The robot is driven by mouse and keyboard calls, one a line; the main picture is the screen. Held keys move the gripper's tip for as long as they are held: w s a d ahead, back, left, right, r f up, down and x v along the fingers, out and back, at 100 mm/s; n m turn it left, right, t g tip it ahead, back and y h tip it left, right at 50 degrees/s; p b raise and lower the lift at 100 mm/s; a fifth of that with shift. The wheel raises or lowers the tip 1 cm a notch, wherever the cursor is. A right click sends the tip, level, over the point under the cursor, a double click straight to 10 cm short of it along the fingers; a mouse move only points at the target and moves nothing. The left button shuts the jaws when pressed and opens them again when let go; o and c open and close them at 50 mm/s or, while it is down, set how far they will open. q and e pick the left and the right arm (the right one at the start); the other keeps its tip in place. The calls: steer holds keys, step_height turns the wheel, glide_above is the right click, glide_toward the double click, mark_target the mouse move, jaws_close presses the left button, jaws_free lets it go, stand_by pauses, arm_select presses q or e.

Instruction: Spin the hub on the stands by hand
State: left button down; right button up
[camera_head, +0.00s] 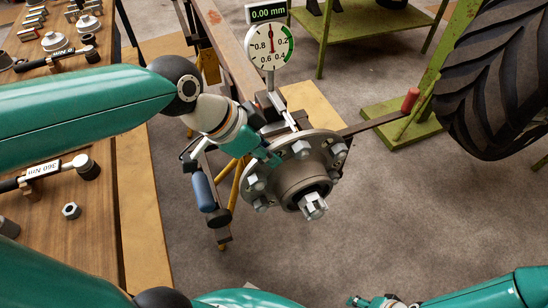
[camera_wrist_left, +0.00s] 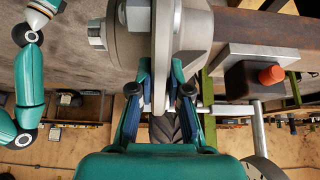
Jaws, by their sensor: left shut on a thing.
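The grey hub (camera_head: 298,180), a round flange with several bolts and a castellated nut at its centre, sits on the end of the axle beam (camera_head: 232,50). My left gripper (camera_head: 272,152) is at the upper left of the hub, shut on the flange rim. In the left wrist view the flange edge (camera_wrist_left: 166,40) stands between the two fingers (camera_wrist_left: 160,98). A dial gauge (camera_head: 270,48) with a display reading 0.00 mm stands just above the hub. My right gripper (camera_head: 372,301) shows only partly at the bottom edge; its jaws are unclear.
A wooden bench (camera_head: 95,215) at left holds wrenches and a loose nut (camera_head: 71,211). A large tyre (camera_head: 500,85) rests by a green frame (camera_head: 400,122) at right, with a red-handled bar (camera_head: 410,100) beside it. The floor right of the hub is clear.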

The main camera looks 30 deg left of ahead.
arm_select(q)
steer(key=shift+s+a+f+t+b, duration=0.2)
steer(key=shift+s+t+b, duration=0.1)
steer(key=shift+b, duration=0.5)
steer(key=c, duration=1.4)
jaws_free()
steer(key=v, duration=1.2)
steer(key=shift+a, duration=0.25)
steer(key=shift+o, duration=0.3)
steer(key=shift+f, duration=0.1)
